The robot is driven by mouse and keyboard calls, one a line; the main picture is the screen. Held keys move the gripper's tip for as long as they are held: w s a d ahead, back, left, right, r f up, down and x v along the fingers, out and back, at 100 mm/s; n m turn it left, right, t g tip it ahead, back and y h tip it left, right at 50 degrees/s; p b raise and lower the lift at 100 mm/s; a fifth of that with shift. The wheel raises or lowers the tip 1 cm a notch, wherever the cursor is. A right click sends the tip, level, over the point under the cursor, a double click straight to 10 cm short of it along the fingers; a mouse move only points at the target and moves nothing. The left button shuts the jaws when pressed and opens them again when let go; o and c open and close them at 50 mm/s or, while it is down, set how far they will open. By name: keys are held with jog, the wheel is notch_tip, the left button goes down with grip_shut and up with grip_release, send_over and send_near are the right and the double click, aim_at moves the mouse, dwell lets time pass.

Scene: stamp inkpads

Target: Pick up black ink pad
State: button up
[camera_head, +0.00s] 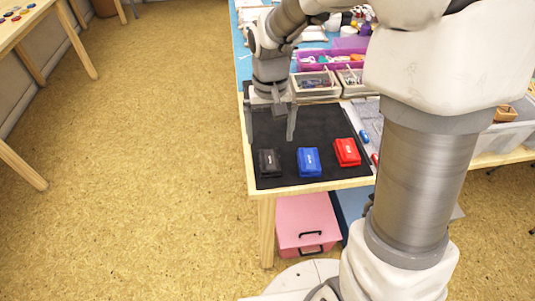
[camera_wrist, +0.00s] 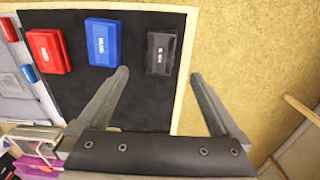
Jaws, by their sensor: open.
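The black ink pad (camera_head: 269,163) lies at the front left of a dark mat (camera_head: 281,126) on the table. The blue ink pad (camera_head: 308,161) is to its right, and the red ink pad (camera_head: 346,152) is further right. My gripper (camera_head: 270,138) is open and empty above the mat, behind the black pad. In the wrist view my gripper (camera_wrist: 158,74) has its fingers spread wide, with the black ink pad (camera_wrist: 162,52) ahead, between the fingertip lines and apart from them. The wrist view also shows the blue ink pad (camera_wrist: 103,41) and the red ink pad (camera_wrist: 49,51).
Small trays (camera_head: 316,83) and a purple bin (camera_head: 318,60) of items stand behind the mat. Small red and blue objects lie right of it. A pink box (camera_head: 307,222) is under the table. Left of the table is open floor (camera_head: 150,150).

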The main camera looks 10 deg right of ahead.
aim_at(270, 159)
notch_tip(270, 159, down, 9)
jog(key=b, duration=0.3)
jog(key=shift+s, duration=0.15)
jog(key=shift+r, duration=0.15)
jog(key=c, duration=1.4)
jog(key=shift+r, duration=0.1)
